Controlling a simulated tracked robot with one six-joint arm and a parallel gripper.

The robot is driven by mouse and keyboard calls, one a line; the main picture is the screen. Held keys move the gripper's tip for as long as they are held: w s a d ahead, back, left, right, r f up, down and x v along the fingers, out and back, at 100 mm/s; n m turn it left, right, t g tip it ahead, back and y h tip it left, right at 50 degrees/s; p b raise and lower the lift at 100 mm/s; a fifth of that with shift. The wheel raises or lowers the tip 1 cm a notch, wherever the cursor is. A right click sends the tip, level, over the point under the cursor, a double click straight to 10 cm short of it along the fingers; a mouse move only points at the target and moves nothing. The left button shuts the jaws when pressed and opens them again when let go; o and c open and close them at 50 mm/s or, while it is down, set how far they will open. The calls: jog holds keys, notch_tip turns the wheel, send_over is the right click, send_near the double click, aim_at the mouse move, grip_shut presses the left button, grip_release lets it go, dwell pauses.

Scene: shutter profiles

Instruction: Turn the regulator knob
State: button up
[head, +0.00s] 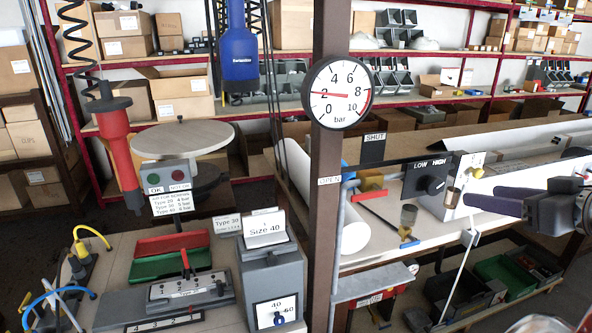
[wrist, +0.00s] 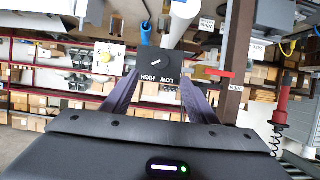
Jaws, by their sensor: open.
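The regulator knob (head: 433,185) is a black dial with a pointer on a black plate marked LOW and HIGH, on the workbench right of the post. In the wrist view the knob (wrist: 157,63) shows upside down between my two purple fingers, with a pale pointer line set at a slant. My gripper (head: 482,195) is open and empty, to the right of the knob and apart from it in the head view. In the wrist view my gripper (wrist: 160,77) has its fingers spread on either side of the knob plate. A round pressure gauge (head: 338,92) marked bar has its red needle a little above 2.
A brown post (head: 326,180) carries the gauge left of the knob. A white box with a yellow knob (wrist: 104,58) stands beside the regulator. A red lever (wrist: 212,72) is on its other side.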

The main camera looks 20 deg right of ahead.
aim_at(436, 188)
jog(key=x, duration=1.3)
jog(key=shift+w+f, duration=0.2)
jog(key=shift+w, duration=0.1)
jog(key=shift+c, duration=0.5)
jog(key=c, duration=0.9)
jog(key=shift+a, duration=0.2)
jog(key=shift+d, duration=0.1)
